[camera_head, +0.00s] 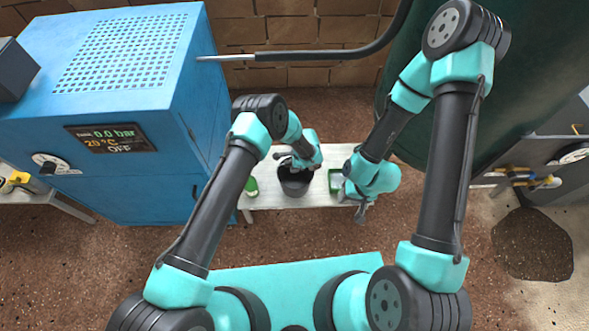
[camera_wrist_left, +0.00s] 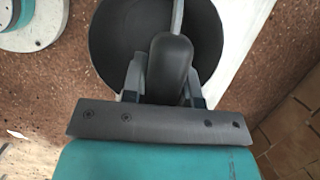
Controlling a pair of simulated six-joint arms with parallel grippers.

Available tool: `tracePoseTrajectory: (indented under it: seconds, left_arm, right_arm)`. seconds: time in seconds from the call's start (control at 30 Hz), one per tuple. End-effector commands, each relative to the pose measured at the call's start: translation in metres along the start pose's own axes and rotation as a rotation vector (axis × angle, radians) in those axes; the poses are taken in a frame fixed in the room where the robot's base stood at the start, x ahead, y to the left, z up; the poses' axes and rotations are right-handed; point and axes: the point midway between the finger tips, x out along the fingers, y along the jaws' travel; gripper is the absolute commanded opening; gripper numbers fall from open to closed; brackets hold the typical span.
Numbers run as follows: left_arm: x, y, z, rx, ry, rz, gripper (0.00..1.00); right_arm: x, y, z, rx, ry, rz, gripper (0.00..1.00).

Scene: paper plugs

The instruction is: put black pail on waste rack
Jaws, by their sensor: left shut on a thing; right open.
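The black pail (camera_head: 295,187) is upright at the white low bench (camera_head: 270,210) in the head view; I cannot tell whether its base touches the bench. My left gripper (camera_head: 283,157) is at the top of the pail. In the left wrist view the open pail (camera_wrist_left: 108,42) lies below my left gripper (camera_wrist_left: 165,92), which is shut on the dark rounded grip of its handle (camera_wrist_left: 171,65). My right gripper (camera_head: 361,212) is open and empty, at the bench's front right. No separate thing is clearly a waste rack; the white bench may be it.
A green item (camera_head: 251,187) is left of the pail and a green-edged tray (camera_head: 335,180) is right of it. A blue machine (camera_head: 125,130) stands left; a large dark green tank (camera_head: 520,75) stands right. A dark patch (camera_head: 532,245) marks the floor.

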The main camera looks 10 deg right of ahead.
Motion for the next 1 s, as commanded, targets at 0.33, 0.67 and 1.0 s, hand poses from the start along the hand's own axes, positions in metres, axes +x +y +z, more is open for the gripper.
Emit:
tracePoseTrajectory:
  seconds: [0.33,0.67,1.0]
  left_arm:
    - [0.029,-0.003,-0.008,-0.001,0.0,0.002,0.0]
    - [0.034,-0.004,-0.009,-0.001,0.001,0.0,0.0]
    - [0.037,-0.003,-0.01,0.0,0.001,0.001,0.42]
  right_arm:
    - [0.0,0.0,0.0,0.0,0.0,0.0,0.43]
    - [0.0,0.0,0.0,0.0,0.0,0.0,0.43]
    - [0.0,0.0,0.0,0.0,0.0,0.0,0.43]
